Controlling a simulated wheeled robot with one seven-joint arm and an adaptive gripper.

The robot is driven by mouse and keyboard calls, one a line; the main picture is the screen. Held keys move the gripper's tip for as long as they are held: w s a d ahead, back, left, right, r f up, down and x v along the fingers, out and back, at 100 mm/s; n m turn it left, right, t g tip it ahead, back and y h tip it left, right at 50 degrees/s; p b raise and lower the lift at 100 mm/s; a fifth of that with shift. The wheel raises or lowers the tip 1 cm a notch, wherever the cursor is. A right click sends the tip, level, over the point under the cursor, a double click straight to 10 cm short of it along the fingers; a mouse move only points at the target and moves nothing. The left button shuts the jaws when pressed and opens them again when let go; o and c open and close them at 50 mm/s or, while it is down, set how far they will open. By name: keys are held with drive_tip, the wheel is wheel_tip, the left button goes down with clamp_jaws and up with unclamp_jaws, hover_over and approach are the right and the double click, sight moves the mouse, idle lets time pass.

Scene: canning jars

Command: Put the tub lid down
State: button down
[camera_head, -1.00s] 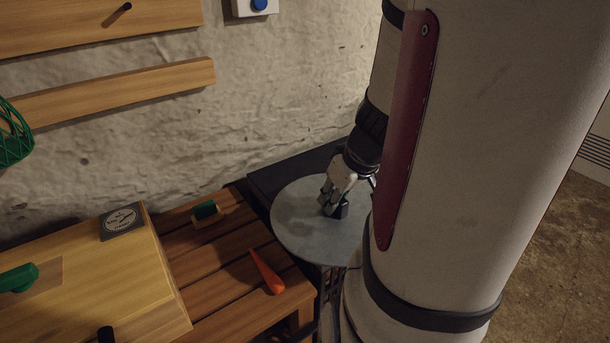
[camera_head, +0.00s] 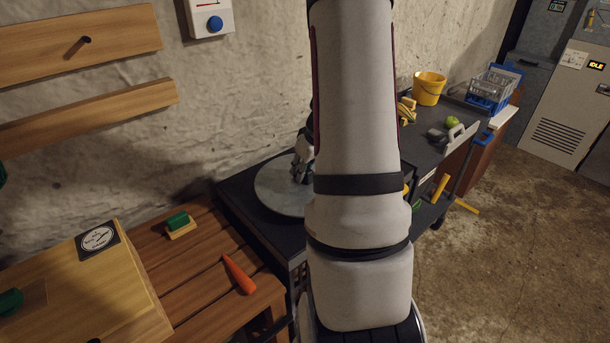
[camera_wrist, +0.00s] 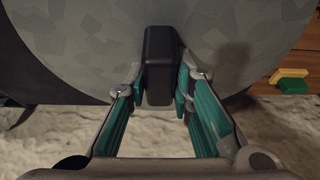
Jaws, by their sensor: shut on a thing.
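The tub lid is a round grey metal disc (camera_head: 275,193) with a black block handle. In the head view it lies level over or just above the dark surface beside the wooden bench; my arm hides its right part, and I cannot tell whether it touches that surface. My gripper (camera_head: 300,172) is above the lid, partly hidden by my arm. In the wrist view my gripper (camera_wrist: 162,85) is shut on the black handle (camera_wrist: 161,50), with a finger on each side, and the lid (camera_wrist: 85,45) fills the upper part.
The slatted wooden bench (camera_head: 205,268) holds a carrot (camera_head: 239,275), a green-and-wood brush (camera_head: 179,224) and a wooden board with a dial (camera_head: 99,238).

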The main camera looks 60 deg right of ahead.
drive_tip(key=shift+w+d+f, duration=0.15)
drive_tip(key=shift+d+f, duration=0.05)
drive_tip(key=shift+f, duration=0.7)
drive_tip(key=shift+w+d+f, duration=0.1)
drive_tip(key=shift+d+f, duration=0.1)
drive_tip(key=shift+f, duration=0.7)
drive_tip(key=shift+f, duration=0.1)
drive_tip(key=c, duration=1.4)
unclamp_jaws()
